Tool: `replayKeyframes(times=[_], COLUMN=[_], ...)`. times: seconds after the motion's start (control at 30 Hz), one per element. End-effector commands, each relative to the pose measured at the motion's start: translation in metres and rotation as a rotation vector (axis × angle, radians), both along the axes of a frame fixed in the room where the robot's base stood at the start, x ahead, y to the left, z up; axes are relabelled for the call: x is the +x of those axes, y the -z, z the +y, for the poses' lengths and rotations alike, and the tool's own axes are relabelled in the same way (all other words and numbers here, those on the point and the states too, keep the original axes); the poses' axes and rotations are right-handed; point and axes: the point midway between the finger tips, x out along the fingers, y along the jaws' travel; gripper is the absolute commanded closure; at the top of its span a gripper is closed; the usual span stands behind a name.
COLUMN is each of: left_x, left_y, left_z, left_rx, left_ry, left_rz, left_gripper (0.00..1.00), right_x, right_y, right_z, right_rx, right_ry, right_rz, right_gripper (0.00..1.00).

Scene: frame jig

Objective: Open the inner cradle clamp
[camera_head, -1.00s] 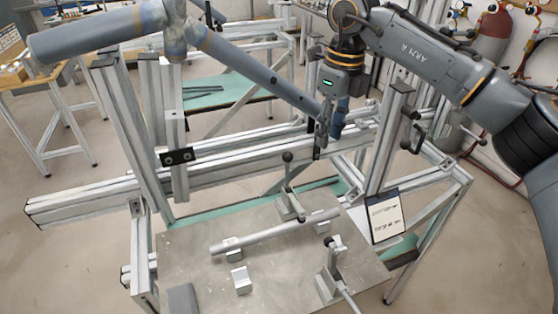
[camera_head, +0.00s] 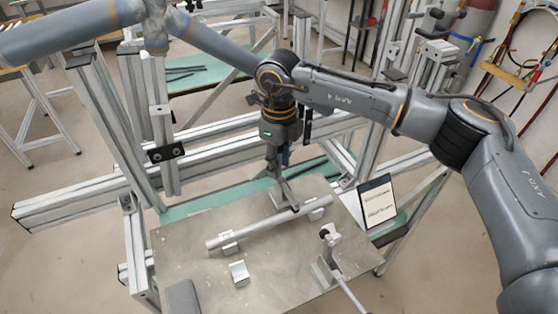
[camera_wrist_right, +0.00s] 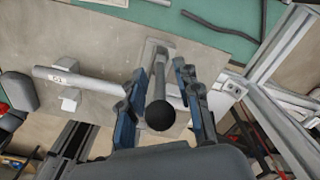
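The inner cradle clamp (camera_head: 285,192) stands at the back of the metal plate, beside a round tube (camera_head: 255,228). Its lever has a dark ball knob (camera_wrist_right: 160,116), which the wrist view shows end-on. My right gripper (camera_head: 273,170) is over this clamp and hides its upper part in the head view. In the wrist view, the right gripper's blue-and-dark fingers (camera_wrist_right: 162,100) stand on either side of the lever, with gaps visible, so it looks open. The tube lies across the plate in small cradles. My left gripper is not in view.
A second clamp (camera_head: 326,262) with a lever stands at the plate's front right. A loose-standing small block (camera_head: 239,272) is on the plate (camera_head: 190,250). A document panel (camera_head: 377,203) stands to the right. Aluminium rails and posts (camera_head: 100,120) and a large blue-grey tubular piece (camera_head: 70,32) surround the back.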

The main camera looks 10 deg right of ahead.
Motion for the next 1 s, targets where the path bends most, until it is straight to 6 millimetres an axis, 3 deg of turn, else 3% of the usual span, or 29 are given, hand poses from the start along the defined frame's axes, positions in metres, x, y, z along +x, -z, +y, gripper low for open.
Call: replayKeyframes(times=[0.17, 0.43, 0.47, 0.6, 0.63, 1.0], left_x=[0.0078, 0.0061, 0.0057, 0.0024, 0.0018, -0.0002], left_y=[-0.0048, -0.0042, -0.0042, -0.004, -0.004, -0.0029], left_z=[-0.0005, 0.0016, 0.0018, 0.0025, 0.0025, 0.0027], left_rx=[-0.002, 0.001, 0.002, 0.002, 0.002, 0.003], left_ry=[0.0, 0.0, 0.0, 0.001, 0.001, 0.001], left_rz=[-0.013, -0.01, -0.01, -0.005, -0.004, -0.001], left_gripper=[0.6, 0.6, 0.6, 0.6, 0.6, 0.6], right_x=[0.0, 0.0001, 0.0001, 0.0, 0.0, 0.001], right_y=[0.0122, 0.0144, 0.0144, 0.0142, 0.0141, 0.0144], right_z=[-0.0003, -0.0002, -0.0002, -0.0001, -0.0001, 0.0005], right_rx=[0.0, 0.0, 0.0, 0.0, 0.0, -0.006], right_ry=[0.0, 0.0, 0.0, 0.0, 0.0, 0.001], right_rz=[0.0, 0.0, 0.0, 0.0, 0.0, 0.014], right_gripper=[0.67, 0.67, 0.69, 0.98, 1.0, 1.0])
